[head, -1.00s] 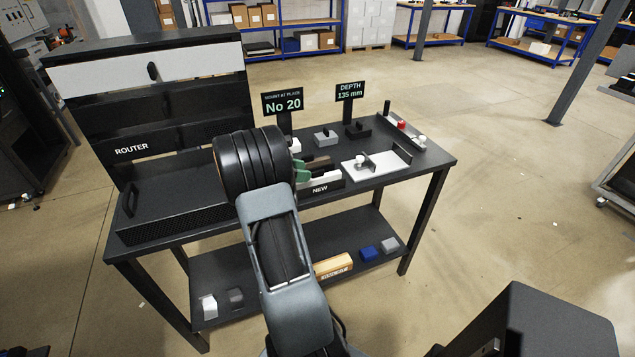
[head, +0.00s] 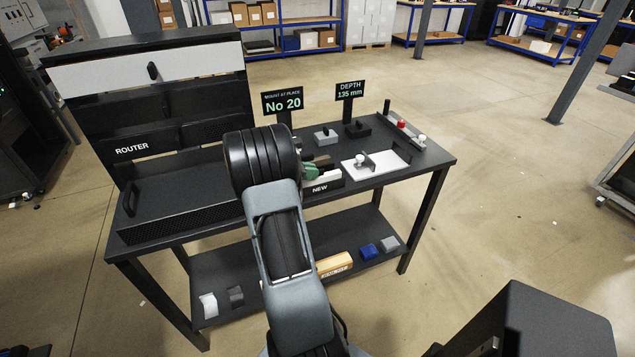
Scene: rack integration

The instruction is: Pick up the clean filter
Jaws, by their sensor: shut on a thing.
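My gripper (head: 314,174) shows only in part at the NEW holder, past the dark rounded end of my arm. Its green fingers are shut on the clean filter, which is mostly hidden by the fingers and my arm. A pale strip (head: 331,175) shows beside the fingers, above the black NEW label (head: 321,188). I cannot tell whether the filter is clear of the holder.
The dark workbench (head: 435,157) carries a black ROUTER unit (head: 150,202) at left, a white plate fixture (head: 378,164) at right, and signs reading No 20 (head: 283,103) and DEPTH 135 mm (head: 350,91) behind. Small blocks lie on the lower shelf (head: 300,278).

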